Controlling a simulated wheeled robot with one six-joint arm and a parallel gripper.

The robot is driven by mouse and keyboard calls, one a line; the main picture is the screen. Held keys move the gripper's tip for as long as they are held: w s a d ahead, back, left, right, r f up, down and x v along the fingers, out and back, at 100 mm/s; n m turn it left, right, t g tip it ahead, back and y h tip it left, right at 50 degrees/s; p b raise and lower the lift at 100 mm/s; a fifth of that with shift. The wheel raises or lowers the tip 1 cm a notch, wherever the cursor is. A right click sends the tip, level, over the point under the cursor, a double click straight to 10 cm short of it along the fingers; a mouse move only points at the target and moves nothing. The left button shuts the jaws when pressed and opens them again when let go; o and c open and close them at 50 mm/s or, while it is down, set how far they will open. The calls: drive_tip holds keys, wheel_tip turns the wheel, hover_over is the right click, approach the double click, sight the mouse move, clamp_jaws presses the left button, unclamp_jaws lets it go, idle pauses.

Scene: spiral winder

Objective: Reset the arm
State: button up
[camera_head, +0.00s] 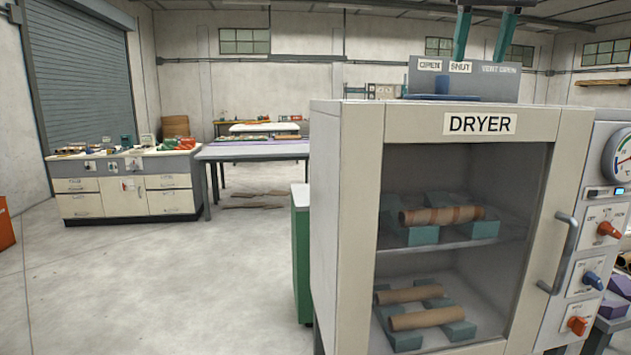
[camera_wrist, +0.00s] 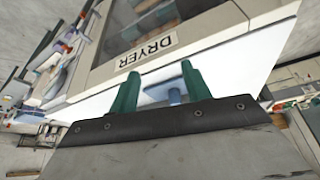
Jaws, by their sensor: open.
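My gripper (camera_head: 484,58) shows at the top of the head view as two teal fingers above the dryer (camera_head: 347,200). They are apart, with nothing seen held between them. Their tips meet the top edge of a grey label panel (camera_head: 480,85); whether they reach behind it I cannot tell. In the wrist view my gripper (camera_wrist: 157,82) has its two green fingers over the white dryer top, with a blue piece (camera_wrist: 176,94) showing between them. Whether they touch it is unclear. In the head view a blue block (camera_head: 442,85) stands before the panel, near the "OPEN" label.
Behind the dryer's glass front, brown tubes (camera_head: 440,215) lie on teal rests on two shelves. A door handle (camera_head: 565,250) and a control panel with knobs (camera_head: 607,230) are at the right. A drawer cabinet (camera_head: 125,200) and tables stand at left.

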drive_tip(key=s+f+n+g, duration=0.1)
drive_tip(key=s+f, duration=0.2)
drive_tip(key=f, duration=0.6)
drive_tip(key=s+f+g, duration=0.1)
drive_tip(key=s+f, duration=0.3)
drive_tip(key=f, duration=0.4)
drive_tip(key=s+f+g, duration=0.1)
drive_tip(key=s+f, duration=1.8)
drive_tip(key=f, duration=0.3)
drive_tip(key=shift+s+d+y, duration=0.3)
drive_tip(key=shift+d, duration=0.1)
drive_tip(key=shift+d+f, duration=0.1)
